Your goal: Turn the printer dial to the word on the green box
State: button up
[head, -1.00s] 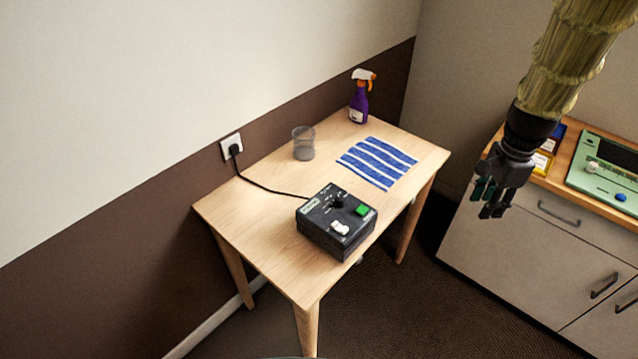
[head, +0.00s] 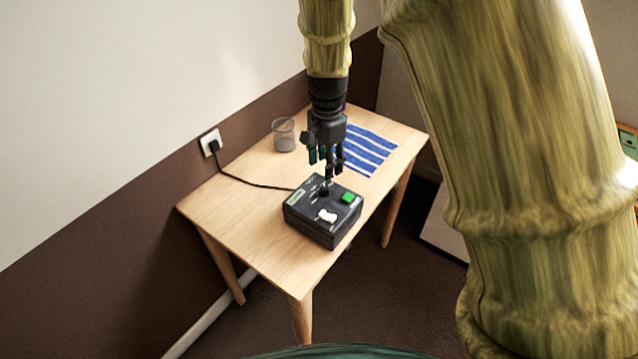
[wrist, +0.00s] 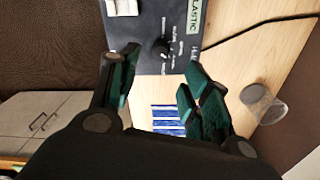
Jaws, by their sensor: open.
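The black control box, apparently the printer (head: 318,222), sits on the wooden table. Its round black dial (wrist: 160,47) points among small printed words that I cannot read for certain; in the head view the dial (head: 324,191) is just below my fingertips. A pale green label (wrist: 197,14) reads "LASTIC", its start cut off.
The printer has a green button (head: 348,197) and a white switch (head: 327,216). A black cable runs to the wall socket (head: 210,142). A clear cup (head: 284,134) and a blue-striped cloth (head: 368,150) lie behind.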

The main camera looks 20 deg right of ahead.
aim_at(325, 187)
jog(key=shift+f+p, duration=0.7)
jog(key=shift+f, duration=3.55)
grip_shut()
